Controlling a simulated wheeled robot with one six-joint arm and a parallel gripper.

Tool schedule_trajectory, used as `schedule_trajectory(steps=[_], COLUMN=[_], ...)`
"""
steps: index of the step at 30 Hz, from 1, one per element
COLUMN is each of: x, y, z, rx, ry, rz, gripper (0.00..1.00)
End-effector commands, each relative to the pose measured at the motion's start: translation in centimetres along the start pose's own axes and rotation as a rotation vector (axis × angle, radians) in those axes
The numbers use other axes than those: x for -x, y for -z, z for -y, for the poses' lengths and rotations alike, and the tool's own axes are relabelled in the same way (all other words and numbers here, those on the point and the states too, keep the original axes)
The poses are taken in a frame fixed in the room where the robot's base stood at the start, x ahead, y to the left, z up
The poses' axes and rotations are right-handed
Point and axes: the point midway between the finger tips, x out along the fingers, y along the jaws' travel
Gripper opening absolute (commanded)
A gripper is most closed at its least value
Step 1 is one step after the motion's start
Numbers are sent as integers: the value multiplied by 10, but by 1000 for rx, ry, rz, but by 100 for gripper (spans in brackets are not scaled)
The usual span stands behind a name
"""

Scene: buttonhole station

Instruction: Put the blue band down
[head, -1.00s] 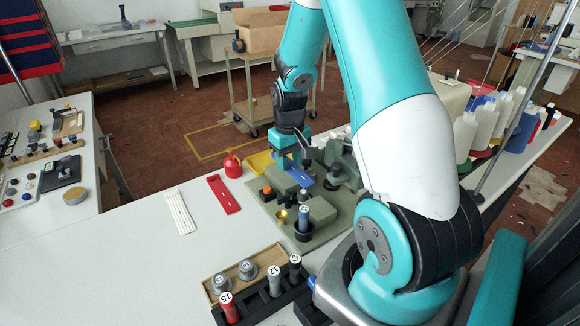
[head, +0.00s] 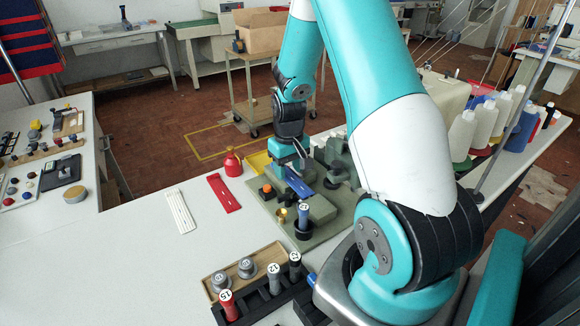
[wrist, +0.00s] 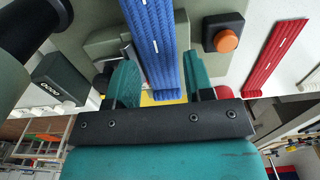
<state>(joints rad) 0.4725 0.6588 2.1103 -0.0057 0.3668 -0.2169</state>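The blue band (head: 299,186) is a flat ribbed strip with pale marks along it. It is at the green-grey buttonhole machine (head: 318,210), beside an orange button (head: 267,190). In the wrist view the blue band (wrist: 154,45) runs from the top edge down between the two teal fingers. My gripper (head: 291,168) is over the band's far end. In the wrist view my gripper (wrist: 163,82) looks open, with a narrow gap beside the band. Whether the band rests fully on the machine cannot be told.
A red strip (head: 223,193) and a white strip (head: 182,212) lie on the white table left of the machine. A red oil can (head: 232,163) stands behind. The table's left front is clear.

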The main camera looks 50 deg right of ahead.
Motion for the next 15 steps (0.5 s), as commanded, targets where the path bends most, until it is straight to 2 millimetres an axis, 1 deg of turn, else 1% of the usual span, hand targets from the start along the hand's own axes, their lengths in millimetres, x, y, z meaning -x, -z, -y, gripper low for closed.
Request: schedule_trajectory(steps=[1, 15], x=[-10, -11], y=[-4, -5], z=[-2, -5], rx=[0, -7], ry=[-2, -7], rz=[12, 12], gripper=[67, 67])
